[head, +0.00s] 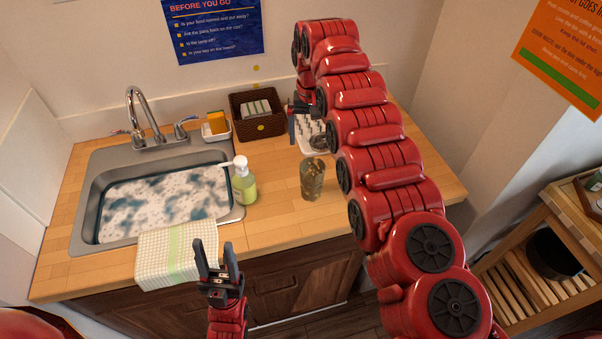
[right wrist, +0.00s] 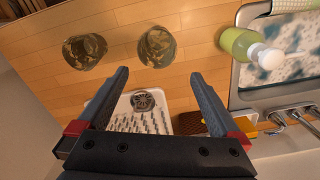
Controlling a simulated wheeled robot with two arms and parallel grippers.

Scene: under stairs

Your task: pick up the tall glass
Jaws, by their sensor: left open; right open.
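A tall, brownish see-through glass (head: 312,178) stands on the wooden counter right of the soap bottle. In the right wrist view, one glass (right wrist: 157,47) is nearer the soap bottle and a second, similar glass (right wrist: 85,50) stands to its left. The second glass does not show in the head view, where my right arm covers part of the counter. I cannot tell which is taller. My right gripper (head: 302,118) is open and empty over the drying mat, behind the glass; its fingers (right wrist: 159,76) point toward the glasses. My left gripper (head: 214,246) is open and empty in front of the counter by the towel.
A soapy sink (head: 228,210) fills the left of the counter. A green soap bottle (head: 244,186) stands beside it, a towel (head: 178,252) hangs over the front edge. A brown basket (head: 262,130), a sponge (head: 217,121) and a white spiked mat (right wrist: 122,118) with a strainer (right wrist: 148,99) are at the back.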

